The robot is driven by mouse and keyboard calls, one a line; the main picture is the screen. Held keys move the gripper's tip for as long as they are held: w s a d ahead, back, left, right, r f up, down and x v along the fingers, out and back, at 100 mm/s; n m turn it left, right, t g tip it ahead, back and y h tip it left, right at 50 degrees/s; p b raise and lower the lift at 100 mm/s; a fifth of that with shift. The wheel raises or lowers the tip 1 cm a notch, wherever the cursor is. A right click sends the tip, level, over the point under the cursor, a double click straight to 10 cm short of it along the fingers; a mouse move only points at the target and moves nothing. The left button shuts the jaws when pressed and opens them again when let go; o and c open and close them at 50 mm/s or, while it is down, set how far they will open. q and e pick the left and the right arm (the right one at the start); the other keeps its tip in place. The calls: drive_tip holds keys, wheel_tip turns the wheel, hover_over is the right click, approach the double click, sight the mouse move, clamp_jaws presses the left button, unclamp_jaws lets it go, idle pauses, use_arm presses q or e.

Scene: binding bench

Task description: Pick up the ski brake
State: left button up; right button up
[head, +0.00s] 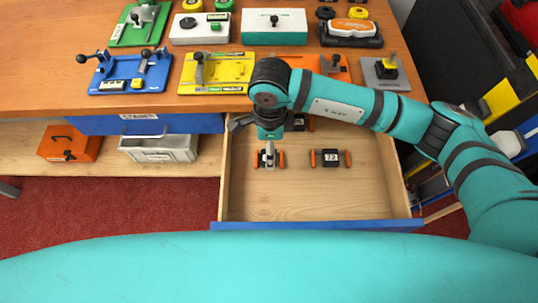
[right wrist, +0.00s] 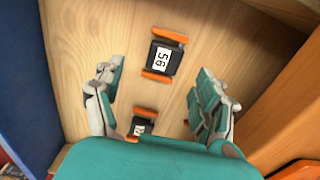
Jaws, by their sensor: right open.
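Several ski brakes, black blocks with orange ends, lie in the open drawer. One (head: 330,158) is clear to the right in the head view. Another (head: 282,159) is partly covered by my right gripper (head: 268,140), which points down over the drawer. A third behind the arm is mostly hidden. In the right wrist view, a brake labelled 56 (right wrist: 161,57) lies beyond the spread fingers of the right gripper (right wrist: 158,93). A second brake (right wrist: 143,118) is partly hidden by the gripper body. The right gripper is open and empty. My left gripper is out of view.
The open drawer (head: 350,199) has a blue front and bare wood around the brakes. Blue (head: 127,84) and yellow (head: 222,88) fixtures stand on the bench (head: 40,60) above. An orange box (head: 68,145) and a grey bin (head: 160,148) sit on the lower shelf.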

sight(263, 152)
drive_tip(key=shift+w+a+f+p, duration=0.1)
drive_tip(key=shift+w+f+p, duration=0.1)
drive_tip(key=shift+f, duration=1.15)
drive_tip(key=shift+w+a+f+p, duration=0.1)
drive_tip(key=shift+f+p, duration=0.1)
drive_tip(key=shift+f, duration=1.15)
drive_tip(key=c, duration=1.3)
drive_tip(key=shift+r, duration=0.1)
drive_tip(key=shift+c, duration=0.2)
